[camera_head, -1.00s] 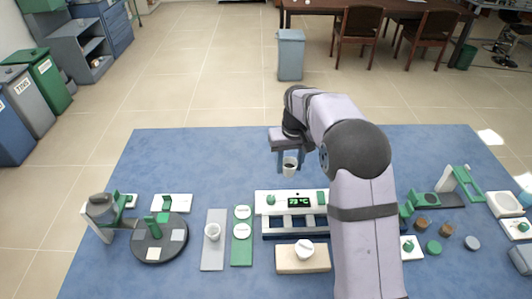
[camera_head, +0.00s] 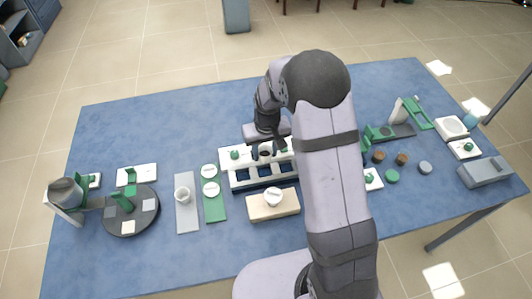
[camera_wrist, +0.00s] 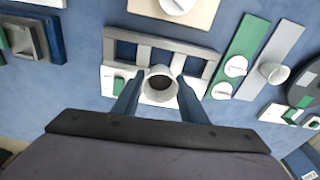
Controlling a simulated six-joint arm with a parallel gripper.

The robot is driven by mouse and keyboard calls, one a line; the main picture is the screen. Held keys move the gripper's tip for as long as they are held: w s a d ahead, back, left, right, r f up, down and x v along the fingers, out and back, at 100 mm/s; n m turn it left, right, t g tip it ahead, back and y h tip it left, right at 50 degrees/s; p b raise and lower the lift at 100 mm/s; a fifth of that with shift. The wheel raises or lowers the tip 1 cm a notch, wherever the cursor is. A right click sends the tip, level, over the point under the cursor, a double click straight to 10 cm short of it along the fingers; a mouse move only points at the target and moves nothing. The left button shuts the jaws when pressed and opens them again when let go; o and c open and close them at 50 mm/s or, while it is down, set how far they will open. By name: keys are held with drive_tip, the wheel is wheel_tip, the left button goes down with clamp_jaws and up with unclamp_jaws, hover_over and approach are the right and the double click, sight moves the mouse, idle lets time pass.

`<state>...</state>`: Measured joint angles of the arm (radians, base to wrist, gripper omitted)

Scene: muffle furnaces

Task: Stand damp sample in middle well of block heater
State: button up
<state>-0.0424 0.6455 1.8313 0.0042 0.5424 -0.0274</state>
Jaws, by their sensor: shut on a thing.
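A white cup with dark contents (camera_head: 265,152) is in my gripper (camera_head: 267,147); in the wrist view the cup (camera_wrist: 160,84) sits upright between the two blue-grey fingers (camera_wrist: 159,95). The block heater (camera_head: 226,166) has a white panel at its back and a grey frame with three dark blue wells in front. The cup is over or just behind the panel, hiding the display, and is roughly in line with the middle well (camera_head: 264,172). In the wrist view the grey frame (camera_wrist: 197,49) lies beyond the cup. The wells look empty.
A white cup (camera_head: 273,197) stands on a wooden block (camera_head: 259,212) in front of the heater. Another cup (camera_head: 182,195) stands on a grey strip (camera_head: 187,222), beside a green strip (camera_head: 215,211) with white discs. A dark turntable (camera_head: 123,223) is at left. The mat behind the heater is clear.

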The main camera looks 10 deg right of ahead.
drive_tip(key=shift+w, duration=0.15)
drive_tip(key=shift+f, duration=0.1)
drive_tip(key=shift+f+b, duration=2.25)
drive_tip(key=shift+f, duration=0.5)
drive_tip(key=shift+f+b, duration=0.75)
drive_tip(key=shift+f, duration=0.35)
drive_tip(key=o, duration=1.5)
drive_tip(key=shift+r, duration=0.1)
drive_tip(key=shift+r+p, duration=3.2)
drive_tip(key=shift+r, duration=0.75)
